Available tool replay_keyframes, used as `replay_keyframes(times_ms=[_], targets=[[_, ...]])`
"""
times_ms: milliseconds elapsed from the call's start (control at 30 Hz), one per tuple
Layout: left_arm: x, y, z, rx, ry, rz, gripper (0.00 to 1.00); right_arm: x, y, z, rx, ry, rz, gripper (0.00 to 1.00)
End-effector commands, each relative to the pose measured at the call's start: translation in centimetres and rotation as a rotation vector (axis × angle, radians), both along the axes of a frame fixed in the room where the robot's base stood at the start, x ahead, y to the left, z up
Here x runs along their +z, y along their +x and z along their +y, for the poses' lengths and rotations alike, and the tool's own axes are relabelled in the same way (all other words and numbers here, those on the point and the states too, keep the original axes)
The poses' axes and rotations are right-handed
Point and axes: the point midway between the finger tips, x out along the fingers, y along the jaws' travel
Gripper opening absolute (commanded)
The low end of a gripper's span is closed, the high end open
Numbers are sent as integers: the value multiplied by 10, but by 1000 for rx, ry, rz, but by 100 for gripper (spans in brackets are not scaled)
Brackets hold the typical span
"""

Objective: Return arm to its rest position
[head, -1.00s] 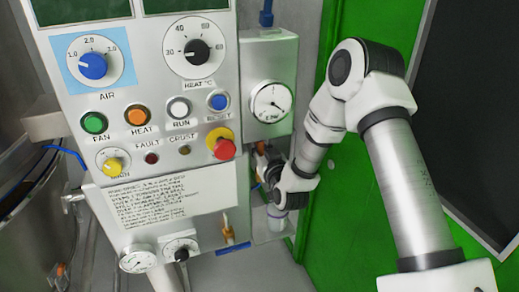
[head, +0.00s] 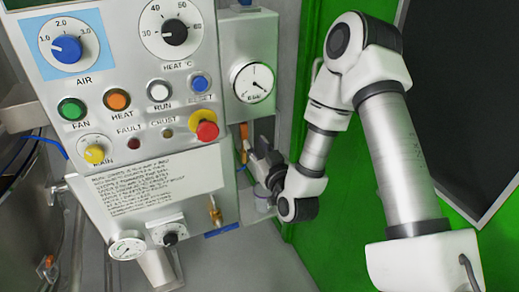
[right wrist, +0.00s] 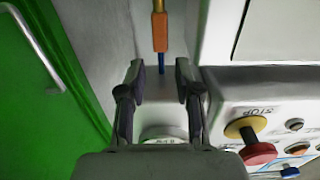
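My right arm (head: 398,165) comes in from the right in the head view and bends down to the gripper. My right gripper (head: 258,152) is beside the right edge of the grey control panel (head: 190,120), below the round gauge (head: 252,82). In the right wrist view the right gripper (right wrist: 160,75) has its two fingers apart, with nothing between them. An orange-sleeved part with a blue end (right wrist: 160,32) lies beyond the fingertips; I cannot tell its distance. My left gripper is not in view.
The panel carries knobs, coloured buttons and a red stop button (head: 206,131) left of the gripper. A green door (head: 345,215) with a dark window (head: 460,100) is behind and right of my arm. A steel vessel (head: 30,215) stands at the left.

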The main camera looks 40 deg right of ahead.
Motion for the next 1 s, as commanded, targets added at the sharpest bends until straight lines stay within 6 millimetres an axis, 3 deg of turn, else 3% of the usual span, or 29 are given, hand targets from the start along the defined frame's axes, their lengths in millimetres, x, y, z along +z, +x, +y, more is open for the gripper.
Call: replay_keyframes(times_ms=[200,733,867,967,1000], targets=[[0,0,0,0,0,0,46,0,-20,5,0,1,-1,33],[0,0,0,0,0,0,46,-7,-21,5,2,-2,15,33],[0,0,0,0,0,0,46,-56,-31,27,63,-46,132,33],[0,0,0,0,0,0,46,-125,-51,60,159,-86,335,33],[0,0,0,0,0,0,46,-157,-64,72,199,-83,443,33]])
